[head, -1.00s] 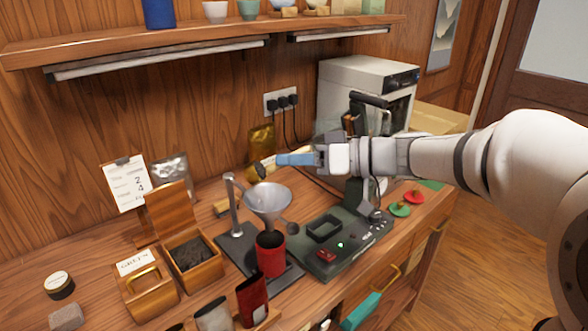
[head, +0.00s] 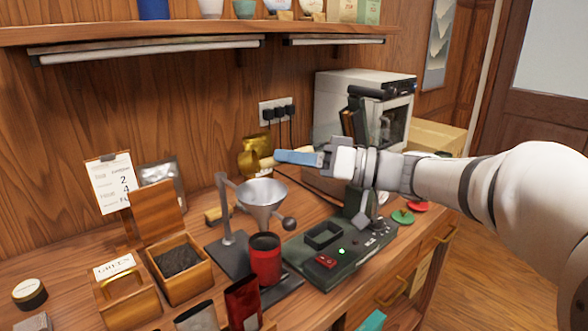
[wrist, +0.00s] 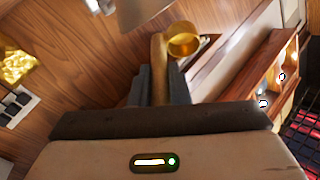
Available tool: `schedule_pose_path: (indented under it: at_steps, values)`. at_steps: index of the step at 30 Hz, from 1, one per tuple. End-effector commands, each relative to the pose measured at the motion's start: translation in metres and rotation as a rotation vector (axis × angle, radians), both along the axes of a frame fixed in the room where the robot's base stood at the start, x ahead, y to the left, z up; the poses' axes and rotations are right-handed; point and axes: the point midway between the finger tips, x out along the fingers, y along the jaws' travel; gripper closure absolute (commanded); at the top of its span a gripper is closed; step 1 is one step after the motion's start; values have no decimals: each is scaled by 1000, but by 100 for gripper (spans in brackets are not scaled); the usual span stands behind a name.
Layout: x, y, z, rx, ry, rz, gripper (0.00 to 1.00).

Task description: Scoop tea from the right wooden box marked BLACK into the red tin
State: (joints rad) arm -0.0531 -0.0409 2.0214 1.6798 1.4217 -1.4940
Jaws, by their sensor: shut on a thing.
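My gripper (head: 296,157) is shut on a brass scoop (head: 266,163). It holds the scoop above the metal funnel (head: 262,198), near the back wall. In the wrist view the scoop's handle runs out from between the jaws to a round golden bowl (wrist: 184,40). The bowl looks golden inside; I cannot tell if any tea is in it. The red tin (head: 266,262) stands upright on the stand's dark base, under the funnel. The right wooden box (head: 207,278) is open, with dark loose tea (head: 177,259) inside. Its marking is not visible.
A closed wooden box marked GREEN (head: 128,300) stands left of the open one. A dark scale (head: 338,255) with a green light lies right of the tin. Pouches (head: 243,302) stand in front. A white oven (head: 365,100) stands behind my arm; a shelf (head: 200,38) hangs above.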

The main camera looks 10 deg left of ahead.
Motion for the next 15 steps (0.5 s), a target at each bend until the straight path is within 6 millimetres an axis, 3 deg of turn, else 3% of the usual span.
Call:
schedule_pose_path:
  at_steps: [15]
  values:
    - [0,-1,-13,116,8,1,100]
